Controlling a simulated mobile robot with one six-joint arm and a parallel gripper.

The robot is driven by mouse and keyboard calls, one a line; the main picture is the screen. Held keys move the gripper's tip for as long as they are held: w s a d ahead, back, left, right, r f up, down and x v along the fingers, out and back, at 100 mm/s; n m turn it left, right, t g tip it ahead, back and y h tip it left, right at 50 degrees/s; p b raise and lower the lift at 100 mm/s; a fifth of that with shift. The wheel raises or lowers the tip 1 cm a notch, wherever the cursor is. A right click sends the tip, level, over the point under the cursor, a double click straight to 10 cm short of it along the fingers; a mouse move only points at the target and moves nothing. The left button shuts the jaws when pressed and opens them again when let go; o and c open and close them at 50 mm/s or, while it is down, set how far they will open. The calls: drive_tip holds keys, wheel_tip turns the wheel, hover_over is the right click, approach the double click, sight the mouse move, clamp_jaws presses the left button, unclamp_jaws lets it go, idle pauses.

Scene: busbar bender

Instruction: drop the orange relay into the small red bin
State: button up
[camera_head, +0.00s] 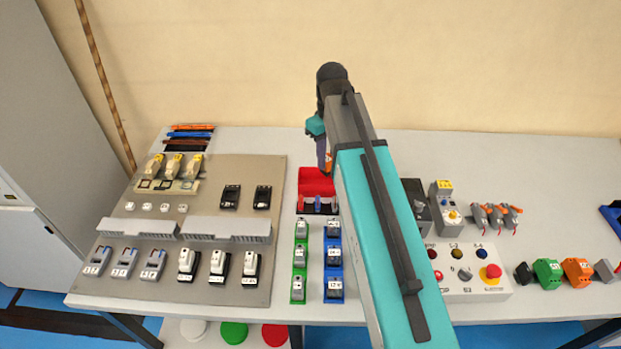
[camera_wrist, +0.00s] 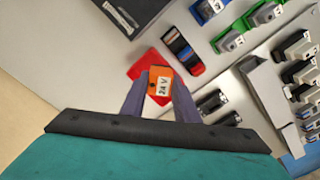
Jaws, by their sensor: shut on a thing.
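The orange relay (camera_wrist: 158,73) has a white label reading "24 V". My gripper (camera_wrist: 160,92) is shut on it, with one finger on each side. In the head view a small orange part of the relay (camera_head: 328,161) shows at the tip of my gripper (camera_head: 323,155), partly hidden by my arm. The small red bin (camera_head: 315,184) stands on the table just below and in front of the gripper tip. In the wrist view the red bin (camera_wrist: 146,62) shows directly behind the relay, which hides part of it. The relay is held above table level.
Green (camera_head: 300,258) and blue (camera_head: 333,262) rails with modules stand in front of the bin. A grey panel (camera_head: 270,200) with several devices lies left. Right of my arm are a dark box (camera_head: 417,204) and a button box (camera_head: 465,272). The back right table is clear.

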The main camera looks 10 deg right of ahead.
drive_tip(key=shift+w, duration=0.3)
drive_tip(key=shift+a, duration=0.15)
drive_tip(key=shift+w+r+p, duration=0.15)
drive_tip(key=shift+p, duration=0.45)
drive_tip(key=m+p, duration=0.1)
drive_tip(key=p, duration=0.2)
drive_tip(key=shift+w+m, duration=0.35)
drive_tip(key=shift+m, duration=0.05)
drive_tip(key=m+p, duration=0.1)
drive_tip(key=p, duration=0.1)
drive_tip(key=w+f+m+p, duration=0.1)
drive_tip(key=m+p, duration=0.1)
drive_tip(key=p, duration=0.1)
drive_tip(key=shift+w+f+p, duration=0.15)
drive_tip(key=shift+p, duration=0.15)
drive_tip(key=shift+f, duration=0.1)
